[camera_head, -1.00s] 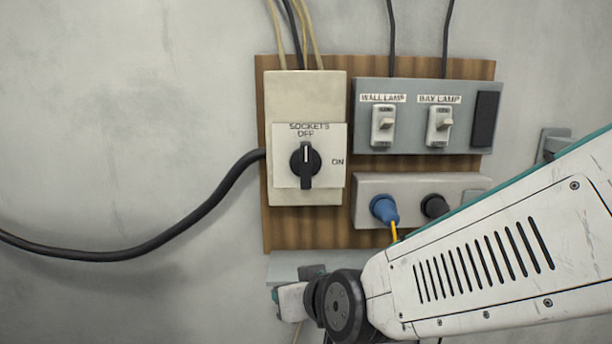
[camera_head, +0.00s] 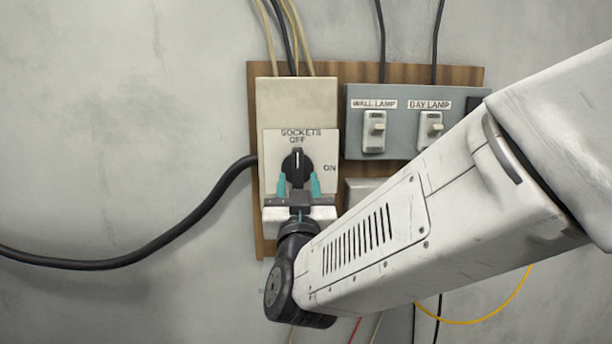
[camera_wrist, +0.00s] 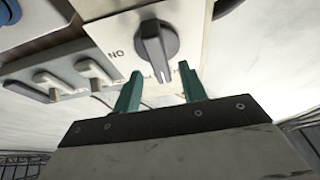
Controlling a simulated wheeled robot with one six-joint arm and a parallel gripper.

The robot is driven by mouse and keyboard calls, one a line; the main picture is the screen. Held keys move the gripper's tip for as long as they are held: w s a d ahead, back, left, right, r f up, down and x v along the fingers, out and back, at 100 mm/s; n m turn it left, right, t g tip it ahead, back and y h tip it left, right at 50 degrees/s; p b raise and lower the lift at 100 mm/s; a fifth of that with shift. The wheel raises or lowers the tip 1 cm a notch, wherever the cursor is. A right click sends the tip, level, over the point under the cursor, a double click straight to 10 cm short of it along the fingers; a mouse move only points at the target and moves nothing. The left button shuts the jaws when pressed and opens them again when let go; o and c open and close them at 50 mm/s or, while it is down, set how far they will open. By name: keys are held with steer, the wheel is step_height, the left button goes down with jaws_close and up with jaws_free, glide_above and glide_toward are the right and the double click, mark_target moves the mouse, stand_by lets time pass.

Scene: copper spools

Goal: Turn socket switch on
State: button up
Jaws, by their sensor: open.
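The sockets switch (camera_head: 297,165) is a black rotary knob on a cream box, labelled SOCKETS, with OFF above the knob and ON to its right. Its white pointer mark points up at OFF. The knob also shows in the wrist view (camera_wrist: 156,42). My gripper (camera_head: 298,182) is open, with teal fingers spread on either side of the knob's lower part in the head view. In the wrist view, the fingertips (camera_wrist: 160,75) lie close to the knob, with nothing held. I cannot tell whether they touch it. My gripper hides the lower part of the switch box.
A grey panel to the right holds the wall lamp switch (camera_head: 374,130) and the bay lamp switch (camera_head: 430,128). A thick black cable (camera_head: 130,258) enters the box from the left. My arm covers most of the socket strip.

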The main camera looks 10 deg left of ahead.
mark_target(298, 173)
steer(key=shift+x, duration=1.55)
jaws_close()
